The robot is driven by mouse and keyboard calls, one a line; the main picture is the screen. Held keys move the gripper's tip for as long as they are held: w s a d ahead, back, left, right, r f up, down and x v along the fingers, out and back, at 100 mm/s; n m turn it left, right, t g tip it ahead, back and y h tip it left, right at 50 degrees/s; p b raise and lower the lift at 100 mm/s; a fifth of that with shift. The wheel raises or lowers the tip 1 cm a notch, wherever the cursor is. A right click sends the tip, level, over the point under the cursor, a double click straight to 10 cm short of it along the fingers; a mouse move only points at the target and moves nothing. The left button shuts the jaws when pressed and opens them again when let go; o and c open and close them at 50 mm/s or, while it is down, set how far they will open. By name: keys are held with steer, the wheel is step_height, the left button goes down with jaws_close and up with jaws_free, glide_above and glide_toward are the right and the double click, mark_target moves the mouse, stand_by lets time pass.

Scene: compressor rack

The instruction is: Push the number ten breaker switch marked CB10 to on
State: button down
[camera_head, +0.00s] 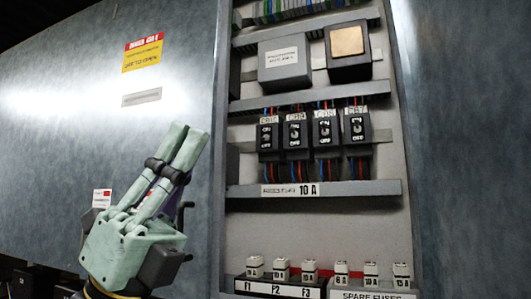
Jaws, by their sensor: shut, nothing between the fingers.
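The toggle's position is too small to tell. Its neighbours are CB9 (295,135), CB8 (324,132) and CB7 (355,128). My gripper (187,145) is pale green, at the left in front of the grey panel. Its two fingers are together, point up and right, and hold nothing. It is apart from CB10, to its left and slightly lower.
A rail marked 10 A (350,189) runs below the breakers. White fuses (281,270) stand at the cabinet bottom. A grey box (285,63) and a black unit with a tan face (347,42) sit above. The cabinet's left edge (220,130) stands between my gripper and the breakers.

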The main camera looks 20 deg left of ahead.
steer(key=w+d+r+n+t+y, duration=0.3)
steer(key=w+d+n+t+y, duration=0.1)
steer(key=w+n+t+y, duration=0.45)
steer(key=n+t+y, duration=0.5)
steer(key=n+y, duration=0.3)
steer(key=y, duration=0.9)
glide_toward(275, 150)
step_height(275, 150, down, 4)
steer(key=s, duration=0.2)
steer(key=shift+w+d+r+m+g, duration=0.15)
steer(key=shift+d+r+m+g, duration=0.1)
steer(key=shift+d, duration=0.15)
steer(key=shift+w, duration=0.1)
steer(key=shift+h, duration=0.25)
steer(key=shift+w+r+p, duration=0.9)
steer(key=shift+w+p, duration=0.3)
steer(key=shift+w, duration=0.05)
steer(key=shift+w+r+p, duration=0.85)
steer(key=shift+w+p, duration=0.3)
steer(key=shift+w, duration=0.1)
steer(key=shift+w+r+p, duration=0.9)
steer(key=shift+w+p, duration=0.3)
steer(key=shift+w, duration=0.1)
steer(key=shift+s+d+b, duration=0.1)
steer(key=shift+s+b, duration=0.05)
steer(key=shift+b, duration=0.35)
